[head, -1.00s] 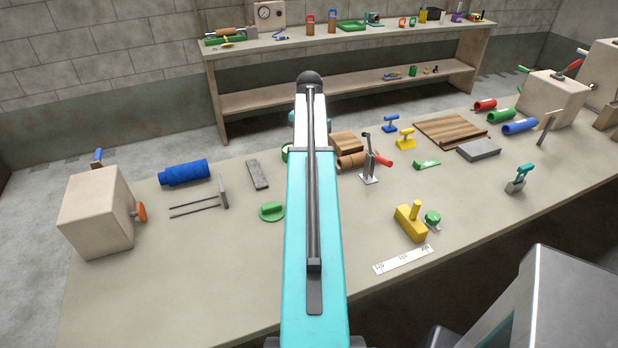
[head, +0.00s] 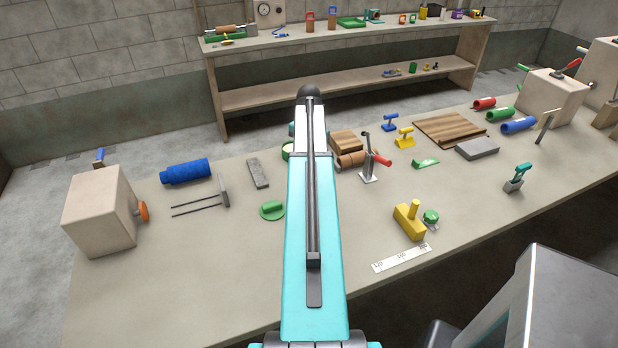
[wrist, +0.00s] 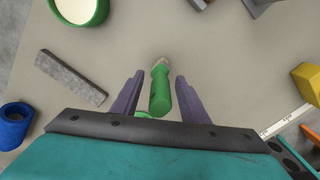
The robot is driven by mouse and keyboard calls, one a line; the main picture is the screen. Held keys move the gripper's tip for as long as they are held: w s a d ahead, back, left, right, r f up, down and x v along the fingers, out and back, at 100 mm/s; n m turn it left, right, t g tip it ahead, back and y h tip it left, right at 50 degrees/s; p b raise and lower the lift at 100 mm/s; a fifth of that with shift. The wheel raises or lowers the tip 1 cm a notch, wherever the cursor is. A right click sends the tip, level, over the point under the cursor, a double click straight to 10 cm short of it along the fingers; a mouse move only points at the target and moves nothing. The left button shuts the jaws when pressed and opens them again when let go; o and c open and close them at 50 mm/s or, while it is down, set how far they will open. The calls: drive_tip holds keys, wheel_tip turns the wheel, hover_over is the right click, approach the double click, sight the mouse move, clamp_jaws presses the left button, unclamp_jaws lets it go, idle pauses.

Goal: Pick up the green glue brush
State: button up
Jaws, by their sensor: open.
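The green glue brush (wrist: 159,92) lies on the bench in the wrist view, its pale bristle end pointing up in the picture. My gripper (wrist: 159,78) is open, with one dark finger on each side of the brush handle. I see a gap between the handle and each finger; whether the fingertips are down at the handle's height I cannot tell. In the head view my own arm hides the brush and the gripper.
A green pot with cream contents (wrist: 80,8) stands beyond the brush at upper left. A grey bar (wrist: 70,78) and a blue roll (wrist: 14,126) lie to the left. A yellow block (head: 408,221) and a white ruler (head: 401,258) lie to the right. Bare bench surrounds the brush.

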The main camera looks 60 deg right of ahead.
clamp_jaws()
drive_tip(key=shift+r, duration=0.2)
drive_tip(key=shift+r+b, duration=0.85)
drive_tip(key=shift+r, duration=0.55)
drive_tip(key=shift+a+r, duration=0.15)
drive_tip(key=shift+a, duration=0.05)
drive_tip(key=s+a+b, duration=0.1)
drive_tip(key=a+b, duration=0.1)
drive_tip(key=a, duration=0.5)
drive_tip(key=s+a+r+b, duration=0.1)
drive_tip(key=a+b, duration=0.1)
drive_tip(key=a, duration=0.6)
drive_tip(key=shift+s+a+r, duration=0.2)
drive_tip(key=shift+s+r, duration=0.05)
drive_tip(key=shift+r, duration=0.05)
